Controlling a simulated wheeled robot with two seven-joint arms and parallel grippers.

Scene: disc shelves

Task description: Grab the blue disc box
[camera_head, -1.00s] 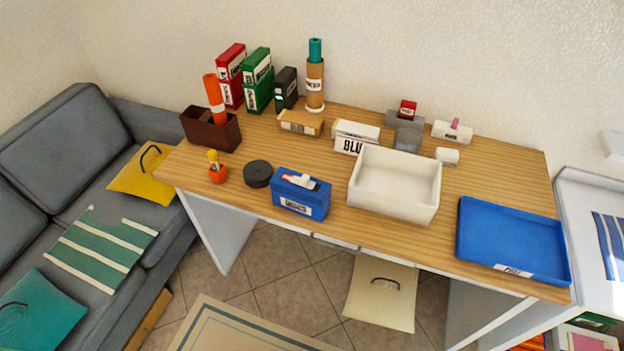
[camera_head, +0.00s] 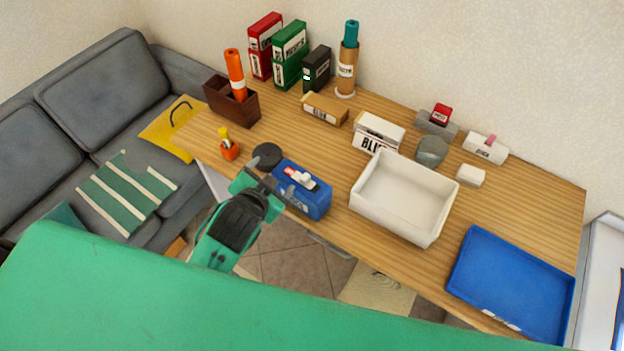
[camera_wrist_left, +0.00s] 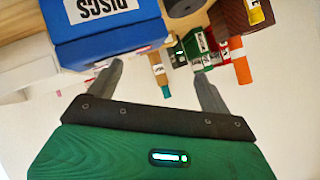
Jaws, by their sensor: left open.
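The blue disc box (camera_head: 305,203) stands at the front edge of the wooden desk, with a small white and red item on its top. In the left wrist view the blue disc box (camera_wrist_left: 105,42) fills the upper left and shows a white label reading DISCS. My left gripper (camera_head: 262,181) is just left of the box at the desk's front edge. Its fingers (camera_wrist_left: 158,72) are spread with nothing between them. One finger appears close to the box; I cannot tell whether it touches. My right gripper is not in view.
A black round object (camera_head: 267,156) lies close behind the gripper. A white bin (camera_head: 397,216) stands right of the box, and a blue tray (camera_head: 512,285) lies farther right. Binders and tubes stand at the back.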

